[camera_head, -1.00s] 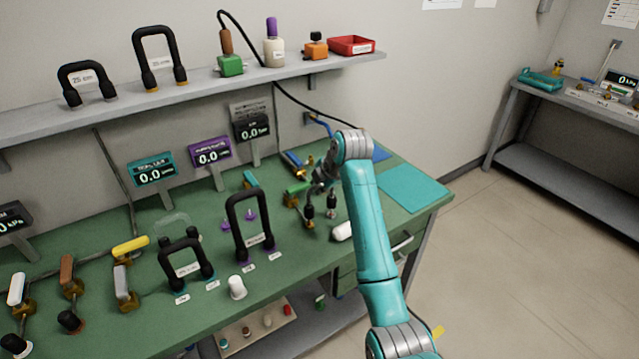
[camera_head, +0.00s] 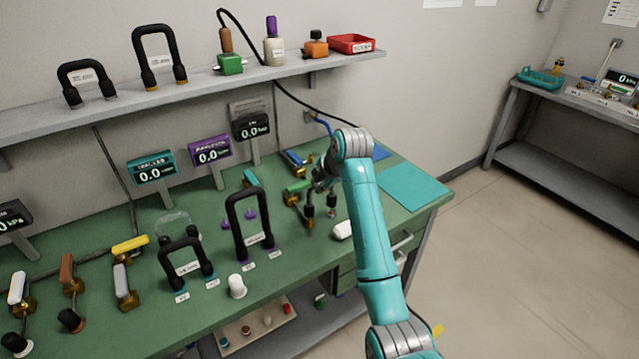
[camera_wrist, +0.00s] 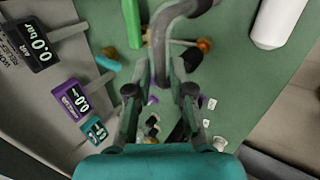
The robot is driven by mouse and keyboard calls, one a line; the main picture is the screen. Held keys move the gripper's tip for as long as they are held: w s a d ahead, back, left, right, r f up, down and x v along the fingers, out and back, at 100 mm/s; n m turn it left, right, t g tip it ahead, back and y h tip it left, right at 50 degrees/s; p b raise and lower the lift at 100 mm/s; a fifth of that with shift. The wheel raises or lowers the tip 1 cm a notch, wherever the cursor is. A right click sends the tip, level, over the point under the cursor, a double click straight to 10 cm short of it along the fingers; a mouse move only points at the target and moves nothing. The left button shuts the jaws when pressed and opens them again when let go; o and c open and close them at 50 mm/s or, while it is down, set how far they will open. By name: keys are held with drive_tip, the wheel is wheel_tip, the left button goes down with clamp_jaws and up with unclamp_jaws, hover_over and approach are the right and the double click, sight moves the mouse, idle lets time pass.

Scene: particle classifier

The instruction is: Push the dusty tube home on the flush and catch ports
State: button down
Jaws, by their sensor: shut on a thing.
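My gripper (camera_head: 322,180) is at the right part of the green bench, shut on a dusty grey bent tube (camera_wrist: 160,45). In the wrist view the tube passes between my two fingers (camera_wrist: 160,92) and curves away at the top edge. In the head view two black tube ends, the near one (camera_head: 309,216) and the far one (camera_head: 331,199), point down below my gripper. They stand at or just above small fittings on the bench. I cannot tell how far they are seated, and the port labels are not readable.
A green-handled valve (camera_head: 297,187) is just left of my gripper. Two black U-tubes, one tall (camera_head: 232,220) and one low (camera_head: 166,262), stand further left. A teal mat (camera_head: 413,187) lies clear on the right.

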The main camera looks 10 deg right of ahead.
drive_tip(key=shift+f, duration=1.8)
drive_tip(key=c, duration=0.9)
unclamp_jaws()
drive_tip(key=shift+c, duration=0.2)
drive_tip(key=shift+s+r, duration=0.1)
drive_tip(key=shift+r, duration=0.05)
drive_tip(key=v, duration=1.1)
drive_tip(key=shift+s+r, duration=0.2)
drive_tip(key=shift+r, duration=0.1)
drive_tip(key=shift+s+d, duration=0.1)
